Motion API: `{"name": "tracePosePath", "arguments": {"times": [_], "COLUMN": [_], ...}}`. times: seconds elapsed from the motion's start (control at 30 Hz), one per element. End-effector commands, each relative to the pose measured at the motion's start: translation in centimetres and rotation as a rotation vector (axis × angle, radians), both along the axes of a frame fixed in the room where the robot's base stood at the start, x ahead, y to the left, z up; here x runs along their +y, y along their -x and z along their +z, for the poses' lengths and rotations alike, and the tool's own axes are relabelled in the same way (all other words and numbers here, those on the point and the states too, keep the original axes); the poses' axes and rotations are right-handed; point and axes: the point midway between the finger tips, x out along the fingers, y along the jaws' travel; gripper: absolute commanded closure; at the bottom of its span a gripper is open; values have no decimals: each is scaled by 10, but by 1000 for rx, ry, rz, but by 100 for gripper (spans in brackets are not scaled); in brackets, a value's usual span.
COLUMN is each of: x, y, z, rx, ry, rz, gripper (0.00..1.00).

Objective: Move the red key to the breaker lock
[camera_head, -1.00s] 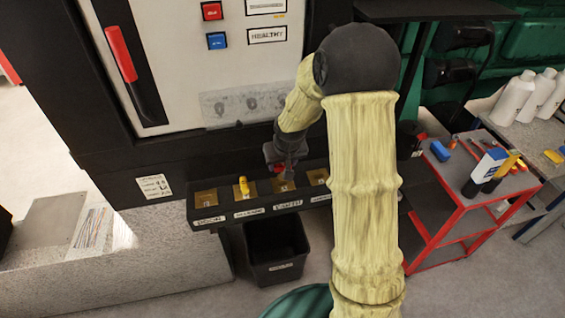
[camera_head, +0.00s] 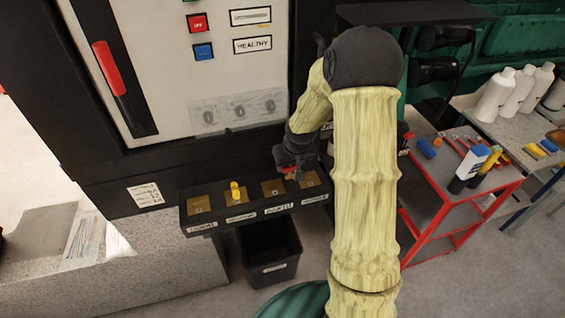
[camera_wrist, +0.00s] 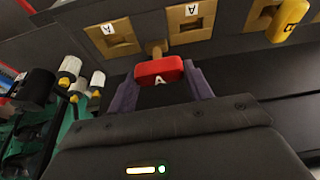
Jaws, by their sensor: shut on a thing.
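The red key (camera_wrist: 160,70), marked A, is held between the two fingers of my gripper (camera_wrist: 160,84). Its brass shaft points up in the wrist view, near the gap between two brass plates marked A (camera_wrist: 190,22) (camera_wrist: 112,38). It looks apart from both. In the head view the red key (camera_head: 290,173) is a small red patch in my gripper (camera_head: 291,166), above the right end of the black key shelf (camera_head: 189,220). I cannot tell which lock is the breaker lock; the shelf labels are too small to read surely.
A yellow key (camera_head: 235,190) stands in the shelf's second plate; it also shows, marked B, in the wrist view (camera_wrist: 288,20). A black bin (camera_head: 268,254) stands below. A red tool cart (camera_head: 440,205) is on the right. The cabinet (camera_head: 190,75) rises behind.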

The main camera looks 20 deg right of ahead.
Motion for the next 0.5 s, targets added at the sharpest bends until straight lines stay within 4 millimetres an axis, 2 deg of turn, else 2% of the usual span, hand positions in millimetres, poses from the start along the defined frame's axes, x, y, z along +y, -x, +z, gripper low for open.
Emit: {"name": "tracePosePath", "arguments": {"times": [0.5], "x": [-42], "y": [0], "z": [2], "rx": [0], "ry": [-1], "rz": [-2], "gripper": [76]}}
